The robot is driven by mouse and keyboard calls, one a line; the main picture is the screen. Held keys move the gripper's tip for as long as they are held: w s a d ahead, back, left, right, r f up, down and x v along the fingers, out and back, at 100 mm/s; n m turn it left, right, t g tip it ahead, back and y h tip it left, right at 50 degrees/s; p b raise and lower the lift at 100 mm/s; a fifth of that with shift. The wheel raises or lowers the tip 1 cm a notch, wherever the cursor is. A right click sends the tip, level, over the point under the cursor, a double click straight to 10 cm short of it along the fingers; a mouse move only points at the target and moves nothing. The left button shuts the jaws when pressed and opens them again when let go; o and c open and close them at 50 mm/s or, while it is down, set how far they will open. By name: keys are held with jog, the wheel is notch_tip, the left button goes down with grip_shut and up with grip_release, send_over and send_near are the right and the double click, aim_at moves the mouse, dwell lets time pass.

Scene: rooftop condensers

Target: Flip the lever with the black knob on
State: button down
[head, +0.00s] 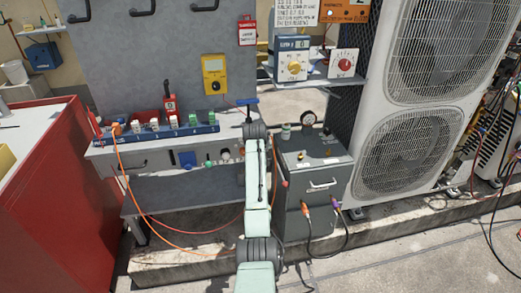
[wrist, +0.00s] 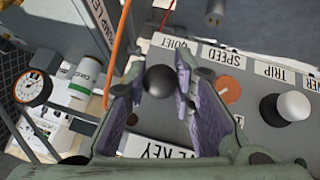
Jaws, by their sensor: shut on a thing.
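The black knob (wrist: 159,82) is a round ball between the two purple-padded fingers of my gripper (wrist: 160,75) in the wrist view. My gripper is shut on it, with one finger on each side. The lever shaft below the knob is hidden, so its tilt cannot be told. The knob is in front of a grey panel (wrist: 245,112) with white labels. In the head view my arm reaches up to the right end of the bench, and its own links hide the fingers and the knob.
An orange round control (wrist: 228,89) and a white-capped black knob (wrist: 290,107) sit on the panel right of my gripper. A dial gauge (wrist: 33,88) and a white-green jar (wrist: 84,77) are at left. A grey cabinet (head: 318,180) stands right of my arm; orange cables hang nearby.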

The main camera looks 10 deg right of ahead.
jog(key=c, duration=1.3)
grip_release()
jog(key=shift+c, duration=0.2)
jog(key=v, duration=1.2)
